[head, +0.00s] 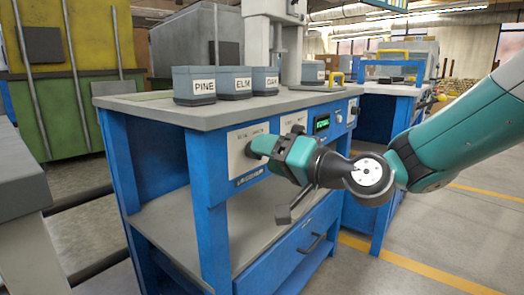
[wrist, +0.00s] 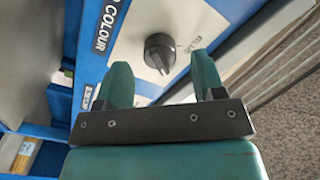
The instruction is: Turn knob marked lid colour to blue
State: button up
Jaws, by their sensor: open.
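The lid colour knob (wrist: 160,53) is a dark round knob with a raised grip, on a pale plate (wrist: 137,72) in the wrist view. Its ridge runs toward the bottom of that picture, slightly right. A small word, apparently BLUE, is near the right finger, partly hidden. My gripper (wrist: 161,64) is open, its two teal fingers either side of the knob's lower edge, with gaps visible. In the head view my gripper (head: 270,150) is at the left plate (head: 239,164) of the blue bench, partly covering it.
Bins marked PINE (head: 194,86), ELM (head: 234,83) and OAK (head: 265,81) stand on the bench top (head: 150,105). A second plate and a green display (head: 322,124) are right of my gripper. A drawer (head: 295,250) with a handle is below.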

jog(key=shift+x, duration=1.15)
jog(key=c, duration=0.9)
